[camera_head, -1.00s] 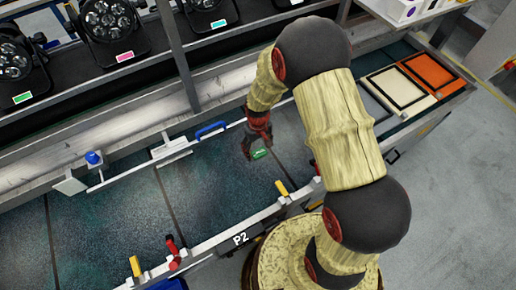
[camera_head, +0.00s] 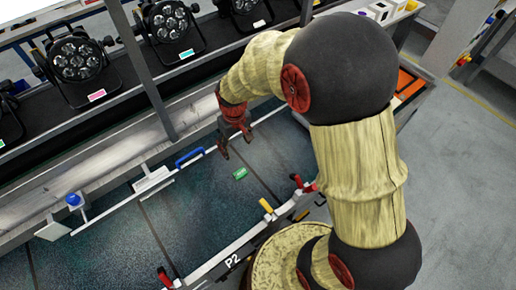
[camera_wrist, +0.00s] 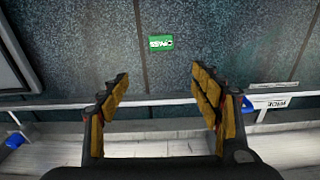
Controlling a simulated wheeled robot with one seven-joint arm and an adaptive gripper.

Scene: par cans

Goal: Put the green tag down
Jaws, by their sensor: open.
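The green tag (camera_head: 240,173) lies flat on the dark teal bench surface (camera_head: 205,215), beside a dark seam. In the wrist view the green tag (camera_wrist: 160,42) shows white lettering that seems to read "PASS", and it lies beyond my fingertips, clear of them. My gripper (camera_head: 236,148) is open and empty, above the bench near its back rail, a little behind the tag. In the wrist view my gripper (camera_wrist: 160,88) has its yellow-padded fingers spread wide with nothing between them.
A shelf of par cans (camera_head: 75,58) with coloured labels runs behind the bench. A blue handle (camera_head: 189,157) and a blue button (camera_head: 73,200) sit along the back rail. Yellow and red clamps (camera_head: 266,206) line the front edge. The bench around the tag is clear.

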